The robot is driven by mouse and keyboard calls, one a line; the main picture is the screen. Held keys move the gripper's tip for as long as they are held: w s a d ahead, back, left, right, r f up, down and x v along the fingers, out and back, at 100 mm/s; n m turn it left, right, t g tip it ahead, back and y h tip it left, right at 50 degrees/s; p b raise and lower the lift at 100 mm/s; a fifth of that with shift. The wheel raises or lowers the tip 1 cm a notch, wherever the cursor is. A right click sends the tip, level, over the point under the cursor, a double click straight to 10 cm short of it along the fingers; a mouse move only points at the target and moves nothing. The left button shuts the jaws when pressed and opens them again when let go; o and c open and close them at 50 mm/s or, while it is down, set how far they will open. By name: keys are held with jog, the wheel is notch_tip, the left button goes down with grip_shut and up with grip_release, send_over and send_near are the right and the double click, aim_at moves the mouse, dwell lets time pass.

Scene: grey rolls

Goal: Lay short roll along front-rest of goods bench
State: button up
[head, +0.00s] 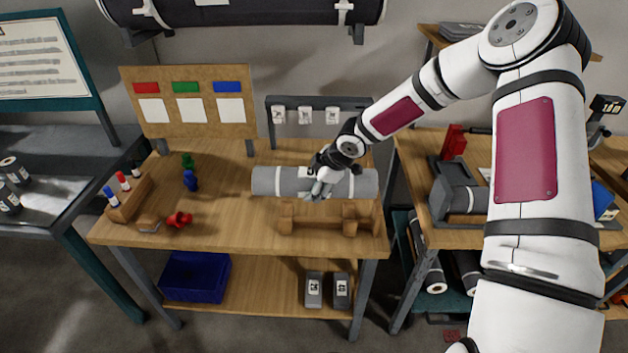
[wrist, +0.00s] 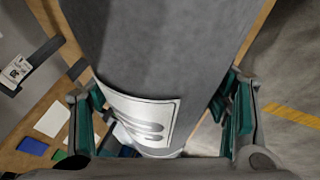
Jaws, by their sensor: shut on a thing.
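A grey short roll (head: 275,181) with a white label is held level above the wooden goods bench (head: 230,220) in the head view. My gripper (head: 320,184) is shut around the middle of the roll. In the wrist view the roll (wrist: 160,45) fills the centre, its label (wrist: 145,118) between the green finger pads of my gripper (wrist: 165,120). A wooden rest (head: 330,224) with upright blocks stands along the front right of the bench, below and just in front of the roll in the picture. The roll seems apart from the rest; the exact gap cannot be told.
A board with coloured tags (head: 190,97) and a grey rack with labels (head: 310,110) stand at the bench's back. Small red (head: 179,219) and blue (head: 190,180) items and a marker holder (head: 127,198) are on the left. Another bench (head: 460,235) stands close on the right.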

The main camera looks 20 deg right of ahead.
aim_at(331, 193)
jog(key=shift+f, duration=1.85)
jog(key=shift+f+p, duration=0.5)
jog(key=shift+f, duration=1.8)
jog(key=o, duration=1.6)
jog(key=v, duration=1.2)
